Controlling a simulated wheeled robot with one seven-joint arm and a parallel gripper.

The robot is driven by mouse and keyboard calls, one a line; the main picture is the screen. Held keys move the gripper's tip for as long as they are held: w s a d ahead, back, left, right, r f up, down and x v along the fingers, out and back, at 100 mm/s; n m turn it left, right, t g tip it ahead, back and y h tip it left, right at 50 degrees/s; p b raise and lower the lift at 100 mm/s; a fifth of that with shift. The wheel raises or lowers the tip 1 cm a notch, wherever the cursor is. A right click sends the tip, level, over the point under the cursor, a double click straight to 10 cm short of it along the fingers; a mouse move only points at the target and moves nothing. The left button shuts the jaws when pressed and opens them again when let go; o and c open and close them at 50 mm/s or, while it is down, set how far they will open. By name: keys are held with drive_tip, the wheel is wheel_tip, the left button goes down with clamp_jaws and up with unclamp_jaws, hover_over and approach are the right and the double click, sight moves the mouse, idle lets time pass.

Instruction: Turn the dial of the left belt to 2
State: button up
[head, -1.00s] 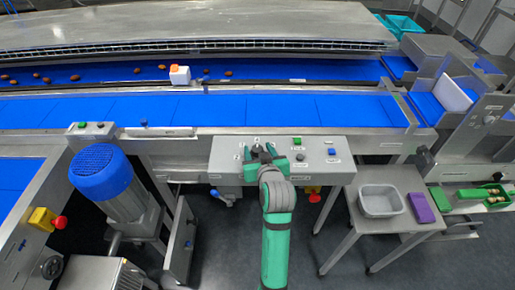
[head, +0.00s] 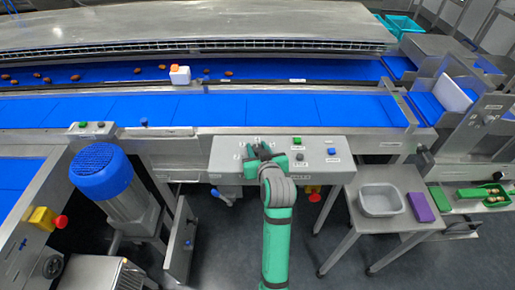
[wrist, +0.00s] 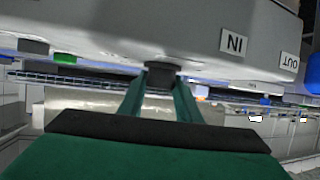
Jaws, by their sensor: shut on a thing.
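A grey control panel (head: 225,160) stands at the front of the long blue belt. My gripper (head: 260,150) reaches the left part of this panel from the front and covers most of the dial there. In the wrist view, the two green fingers (wrist: 160,98) are shut on the sides of a dark dial (wrist: 162,74) that sticks out from the panel face. Small marks sit around the dial in the head view, but they are too small to read. The dial's pointer is hidden, so its setting cannot be told.
Right of my gripper, the panel carries a green button (head: 297,140), a dark knob (head: 299,157) and a blue button (head: 331,152). A blue-capped motor (head: 100,170) stands at left. A side table with a grey tub (head: 381,200) stands at right.

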drive_tip(key=shift+d+y, duration=0.1)
drive_tip(key=shift+y, duration=0.2)
drive_tip(key=n+g+y, duration=0.2)
drive_tip(key=n+y, duration=0.2)
drive_tip(key=shift+w+n+y, duration=0.1)
drive_tip(key=shift+n+y, duration=0.2)
drive_tip(key=shift+n, duration=0.1)
drive_tip(key=n+g+y, duration=0.4)
drive_tip(key=n+g, duration=0.1)
drive_tip(key=shift+r+n, duration=0.1)
drive_tip(key=shift+n, duration=0.2)
drive_tip(key=n+g+y, duration=0.1)
drive_tip(key=n+g, duration=0.3)
drive_tip(key=g, duration=0.1)
drive_tip(key=n+g, duration=0.4)
drive_tip(key=shift+n+g, duration=0.3)
drive_tip(key=shift+g, duration=0.3)
drive_tip(key=shift+f+n+g+h, duration=0.2)
drive_tip(key=shift+n+g+h, duration=0.1)
drive_tip(key=shift+n+g, duration=0.1)
drive_tip(key=o, duration=1.1)
drive_tip(key=shift+c, duration=0.2)
